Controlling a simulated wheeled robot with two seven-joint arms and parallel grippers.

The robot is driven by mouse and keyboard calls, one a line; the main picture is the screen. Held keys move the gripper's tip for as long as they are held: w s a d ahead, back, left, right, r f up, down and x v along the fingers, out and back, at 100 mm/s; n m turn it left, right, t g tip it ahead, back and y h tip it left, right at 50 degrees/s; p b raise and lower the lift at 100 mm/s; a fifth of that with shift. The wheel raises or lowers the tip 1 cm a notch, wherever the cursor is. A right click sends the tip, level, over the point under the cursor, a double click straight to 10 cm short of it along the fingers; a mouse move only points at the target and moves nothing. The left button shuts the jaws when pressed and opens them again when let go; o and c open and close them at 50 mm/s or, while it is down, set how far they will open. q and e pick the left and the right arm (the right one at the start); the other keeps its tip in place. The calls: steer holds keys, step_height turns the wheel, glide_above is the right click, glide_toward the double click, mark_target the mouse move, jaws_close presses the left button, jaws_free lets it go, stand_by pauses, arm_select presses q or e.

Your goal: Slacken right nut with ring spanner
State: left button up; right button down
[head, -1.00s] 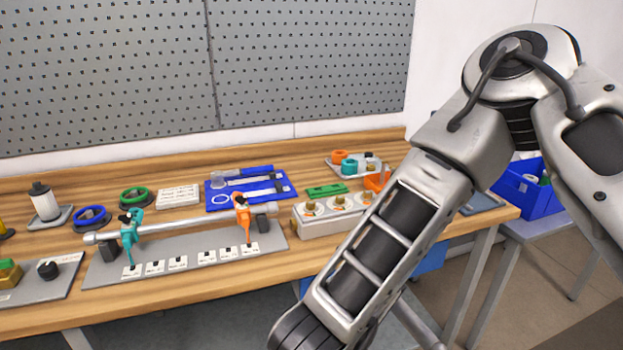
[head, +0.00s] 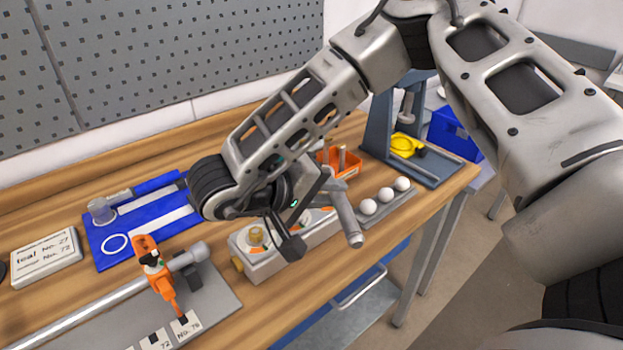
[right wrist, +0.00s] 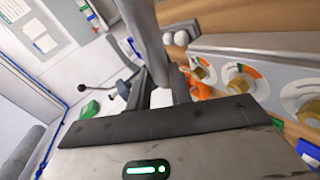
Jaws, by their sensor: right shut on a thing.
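My right gripper (head: 335,188) is shut on a grey spanner (head: 345,215) and holds it above the grey nut block (head: 285,257). The spanner's shaft also shows between the fingers in the right wrist view (right wrist: 147,45); I cannot make out its ring end. The left brass nut (head: 257,235) stands on the block in the head view. The right nut is hidden behind my gripper there. In the right wrist view the right nut (right wrist: 203,73) is the one nearest the white balls, with the middle nut (right wrist: 238,83) beside it. The spanner looks apart from the nuts. My left gripper is not in view.
An orange bin (head: 345,165) stands behind the block. White balls (head: 386,195) on a grey strip and a blue-grey press stand (head: 378,125) are to the right. A blue tool mat (head: 105,247) and a rail with an orange clamp (head: 160,275) lie to the left.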

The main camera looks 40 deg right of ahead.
steer(key=shift+w+a+r+m+g, duration=0.1)
steer(key=shift+w+a+m+g, duration=0.05)
steer(key=shift+a+m+g, duration=0.65)
steer(key=w+m+g, duration=0.1)
steer(key=a+m+g, duration=0.1)
steer(key=w+m+g+y, duration=0.1)
steer(key=m+g, duration=0.1)
steer(key=shift+w+a+f, duration=0.25)
steer(key=shift+w+a, duration=0.1)
steer(key=shift+f+b, duration=0.35)
steer(key=shift+f, duration=0.35)
steer(key=shift+w+f, duration=0.1)
steer(key=shift+f, duration=0.25)
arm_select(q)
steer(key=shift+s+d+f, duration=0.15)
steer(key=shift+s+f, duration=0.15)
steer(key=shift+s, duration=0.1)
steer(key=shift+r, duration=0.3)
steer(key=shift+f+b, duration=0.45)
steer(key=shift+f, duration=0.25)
arm_select(e)
steer(key=shift+a+f, duration=0.1)
steer(key=shift+f, duration=1.05)
